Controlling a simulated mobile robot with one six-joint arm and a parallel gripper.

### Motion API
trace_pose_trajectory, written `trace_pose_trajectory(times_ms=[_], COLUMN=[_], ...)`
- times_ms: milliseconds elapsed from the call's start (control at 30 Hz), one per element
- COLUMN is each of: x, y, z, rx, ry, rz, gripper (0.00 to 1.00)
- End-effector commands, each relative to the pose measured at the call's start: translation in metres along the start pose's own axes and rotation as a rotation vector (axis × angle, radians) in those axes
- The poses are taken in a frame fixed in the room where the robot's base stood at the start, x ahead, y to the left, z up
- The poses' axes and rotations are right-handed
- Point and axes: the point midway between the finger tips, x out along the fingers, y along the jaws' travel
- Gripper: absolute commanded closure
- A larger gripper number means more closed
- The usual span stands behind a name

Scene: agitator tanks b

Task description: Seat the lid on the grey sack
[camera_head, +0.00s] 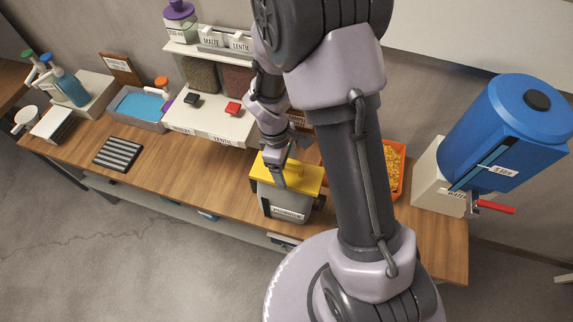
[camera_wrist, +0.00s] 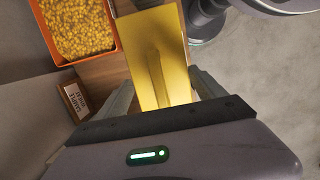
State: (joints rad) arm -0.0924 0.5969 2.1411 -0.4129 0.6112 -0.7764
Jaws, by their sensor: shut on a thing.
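The yellow lid (camera_head: 305,174) has a raised ridge along its middle. My gripper (camera_head: 278,172) is shut on the lid from above. In the wrist view, the lid (camera_wrist: 152,30) fills the middle, with one finger of my gripper (camera_wrist: 163,92) on each side of it. The grey sack (camera_head: 287,203), a box-like body with a white label on its front, stands on the wooden bench directly below the lid. The lid covers its top in the head view. I cannot tell whether the lid touches its rim or hangs just above. The wrist view hides the sack.
An orange tray of yellow pieces (camera_wrist: 80,28) stands beside the lid, with a small sign (camera_wrist: 75,100) near it. A blue drum (camera_head: 515,125) with a red-handled tap is at the right. A black ribbed mat (camera_head: 118,153) lies left; bench (camera_head: 200,175) between is clear.

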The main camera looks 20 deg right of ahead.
Motion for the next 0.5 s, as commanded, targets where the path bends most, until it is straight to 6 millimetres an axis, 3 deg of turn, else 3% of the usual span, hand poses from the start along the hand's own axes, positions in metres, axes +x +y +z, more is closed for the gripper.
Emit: trace_pose_trajectory(times_ms=[500], x=[0.01], y=[0.0], z=[-0.002], rx=[0.0], ry=[0.0], rz=[0.0], gripper=[0.61])
